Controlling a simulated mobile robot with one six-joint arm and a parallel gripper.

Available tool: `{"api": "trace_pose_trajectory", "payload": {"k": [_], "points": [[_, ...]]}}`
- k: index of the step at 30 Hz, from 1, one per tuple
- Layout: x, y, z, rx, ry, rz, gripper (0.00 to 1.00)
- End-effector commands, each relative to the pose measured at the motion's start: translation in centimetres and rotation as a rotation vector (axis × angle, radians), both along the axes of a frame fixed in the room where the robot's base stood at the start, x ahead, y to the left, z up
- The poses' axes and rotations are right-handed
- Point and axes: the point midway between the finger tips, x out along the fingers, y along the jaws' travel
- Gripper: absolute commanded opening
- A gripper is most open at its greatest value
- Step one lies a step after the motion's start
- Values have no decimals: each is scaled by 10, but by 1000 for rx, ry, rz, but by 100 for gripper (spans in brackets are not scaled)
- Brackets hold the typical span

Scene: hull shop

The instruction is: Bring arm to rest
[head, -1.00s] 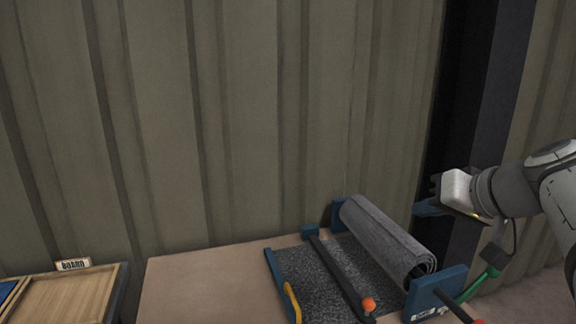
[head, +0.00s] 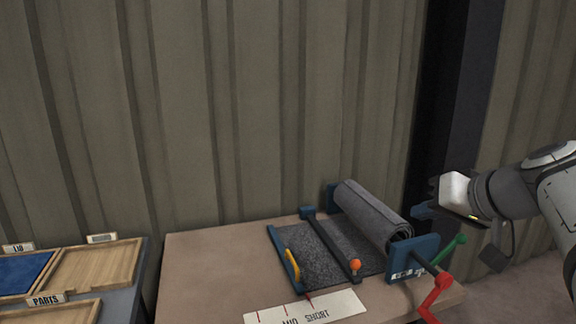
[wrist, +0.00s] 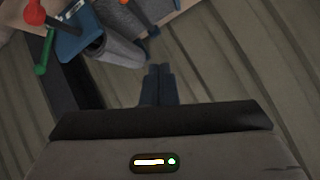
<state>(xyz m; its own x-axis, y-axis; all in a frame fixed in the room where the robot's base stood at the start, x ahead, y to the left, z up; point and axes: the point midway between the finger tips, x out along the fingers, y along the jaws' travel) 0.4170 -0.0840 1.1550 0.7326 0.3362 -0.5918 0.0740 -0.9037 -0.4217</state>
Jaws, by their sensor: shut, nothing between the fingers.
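My gripper (head: 424,211) is at the right of the head view, held in the air just right of and beside the grey fabric roll (head: 372,215), apart from it. In the wrist view my gripper (wrist: 158,72) shows its two dark fingers together, with nothing between them. The arm reaches in from the right edge of the head view.
The roll sits in a blue-ended stand (head: 413,259) with a red crank (head: 436,292) and a green handle (head: 449,252) on the bench (head: 205,275). A dark bar with an orange knob (head: 355,265) crosses the sheet. Wooden trays (head: 95,268) stand left. A dark post is behind.

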Motion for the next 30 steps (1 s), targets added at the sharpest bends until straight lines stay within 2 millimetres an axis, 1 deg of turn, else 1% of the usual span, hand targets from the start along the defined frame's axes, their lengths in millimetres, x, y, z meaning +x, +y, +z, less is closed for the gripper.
{"api": "trace_pose_trajectory", "payload": {"k": [1, 5, 11, 14, 17, 21, 25, 30], "points": [[-2, 8, -3, -2, 32, 10, 0], [-9, 22, -19, -12, 114, 18, 0], [-26, 44, -47, -53, 256, 30, 0], [-39, 55, -62, -90, 336, 35, 0], [-56, 67, -78, -149, 422, 43, 0], [-87, 81, -102, -277, 539, 59, 0], [-107, 84, -118, -385, 590, 63, 0], [-117, 83, -127, -448, 605, 65, 0]]}}
